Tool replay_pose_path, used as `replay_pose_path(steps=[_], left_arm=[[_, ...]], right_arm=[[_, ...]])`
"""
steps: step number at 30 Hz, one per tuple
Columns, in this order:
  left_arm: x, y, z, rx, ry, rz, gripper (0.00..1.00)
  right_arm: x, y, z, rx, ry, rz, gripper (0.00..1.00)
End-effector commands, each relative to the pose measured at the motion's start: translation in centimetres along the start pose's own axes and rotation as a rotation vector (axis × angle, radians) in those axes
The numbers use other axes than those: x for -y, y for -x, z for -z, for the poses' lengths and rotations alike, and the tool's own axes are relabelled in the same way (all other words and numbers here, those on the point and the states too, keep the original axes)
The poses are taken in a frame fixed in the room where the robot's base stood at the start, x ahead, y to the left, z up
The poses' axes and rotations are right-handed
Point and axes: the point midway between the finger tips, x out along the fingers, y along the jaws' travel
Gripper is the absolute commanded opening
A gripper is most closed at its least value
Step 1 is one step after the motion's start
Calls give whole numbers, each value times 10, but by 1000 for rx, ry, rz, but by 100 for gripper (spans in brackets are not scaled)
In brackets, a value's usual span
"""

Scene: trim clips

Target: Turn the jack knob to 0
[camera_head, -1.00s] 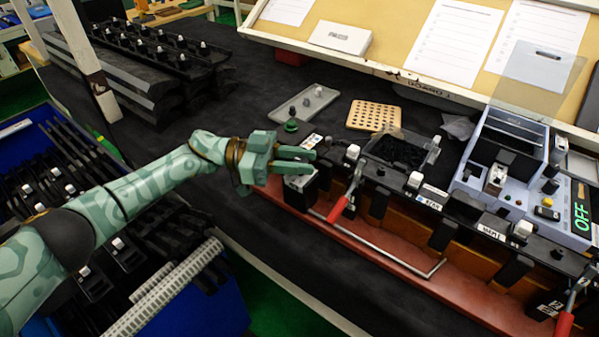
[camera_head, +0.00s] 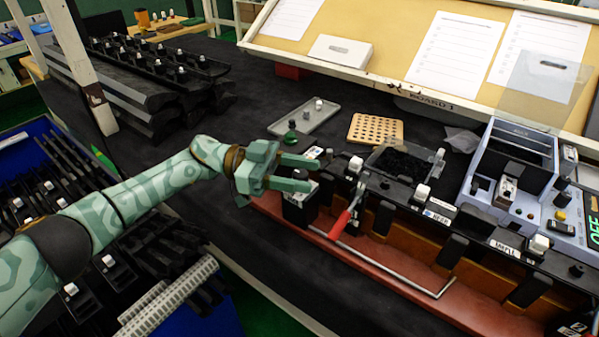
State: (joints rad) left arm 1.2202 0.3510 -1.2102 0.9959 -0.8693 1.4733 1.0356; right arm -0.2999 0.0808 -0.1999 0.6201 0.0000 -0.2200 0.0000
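My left gripper (camera_head: 316,174) reaches in from the left, at the left end of the long fixture (camera_head: 375,263). Its two green fingers are apart, with a gap between the tips. They are over or beside a small black block (camera_head: 299,212) with a pale top, partly covered by the lower finger. I cannot make out a knob marked as the jack knob or any scale with a 0; it may be hidden by the fingers. My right gripper is not in view.
A red-handled lever (camera_head: 340,224) and a bent metal rod (camera_head: 400,270) lie close right of the gripper. A grey tray (camera_head: 305,117) and a perforated wooden board (camera_head: 375,129) lie behind. A grey-blue machine (camera_head: 515,180) showing OFF stands right. A blue bin (camera_head: 213,318) is at lower left.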

Motion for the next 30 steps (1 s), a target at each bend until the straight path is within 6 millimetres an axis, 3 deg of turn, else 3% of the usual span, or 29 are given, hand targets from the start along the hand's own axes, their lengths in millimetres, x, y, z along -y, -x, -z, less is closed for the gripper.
replay_pose_path(steps=[8,11,24,30], left_arm=[[0,8,0,-1,1,1,47],[1,25,-1,1,1,3,47],[2,137,-5,-1,4,3,47],[1,160,-3,-1,2,0,47]], right_arm=[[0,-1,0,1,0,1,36],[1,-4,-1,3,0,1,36],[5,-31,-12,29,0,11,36],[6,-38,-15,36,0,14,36]])
